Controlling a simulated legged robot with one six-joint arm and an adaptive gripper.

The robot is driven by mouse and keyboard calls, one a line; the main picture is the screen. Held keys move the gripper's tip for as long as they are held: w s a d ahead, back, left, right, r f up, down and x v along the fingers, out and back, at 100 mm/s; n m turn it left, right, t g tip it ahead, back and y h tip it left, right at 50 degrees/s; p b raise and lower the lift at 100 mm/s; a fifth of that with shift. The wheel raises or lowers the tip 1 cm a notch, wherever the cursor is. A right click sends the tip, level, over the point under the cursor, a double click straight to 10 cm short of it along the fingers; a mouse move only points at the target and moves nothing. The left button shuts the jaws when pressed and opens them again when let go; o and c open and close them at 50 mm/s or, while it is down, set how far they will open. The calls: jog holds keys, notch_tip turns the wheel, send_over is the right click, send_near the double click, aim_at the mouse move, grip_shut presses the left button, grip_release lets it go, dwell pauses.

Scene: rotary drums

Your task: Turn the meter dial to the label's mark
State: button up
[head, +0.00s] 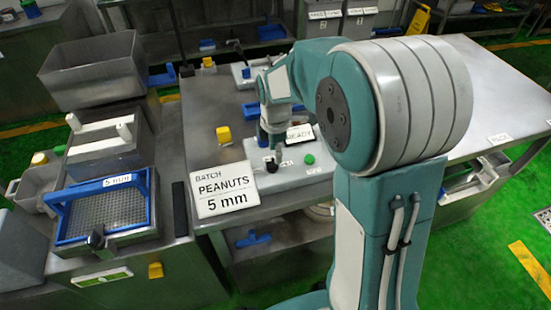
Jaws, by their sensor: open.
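The white label card (222,191) reads "BATCH PEANUTS 5 mm" and stands at the front edge of the metal table. I cannot tell whether this knob is the meter dial, and no scale marks are readable. My gripper (271,147) points down just above and behind the knob, open. Its fingertips are small in the picture, and I cannot tell whether they touch anything. My arm hides part of the table on the right.
A blue-framed sieve (103,208) labelled "5 mm" lies on the left machine, below a grey hopper (95,72). A small sign (300,133) reading "READY" stands behind the box. A yellow object (224,135) is left of my gripper.

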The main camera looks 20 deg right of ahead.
aim_at(272, 160)
jog(key=a+f, duration=0.2)
jog(key=f, duration=0.1)
jog(key=shift+f, duration=0.1)
jog(key=shift+d+f, duration=0.1)
jog(key=shift+d, duration=0.75)
jog(key=shift+c, duration=0.6)
jog(key=c, duration=0.5)
grip_shut()
jog(key=shift+a, duration=0.4)
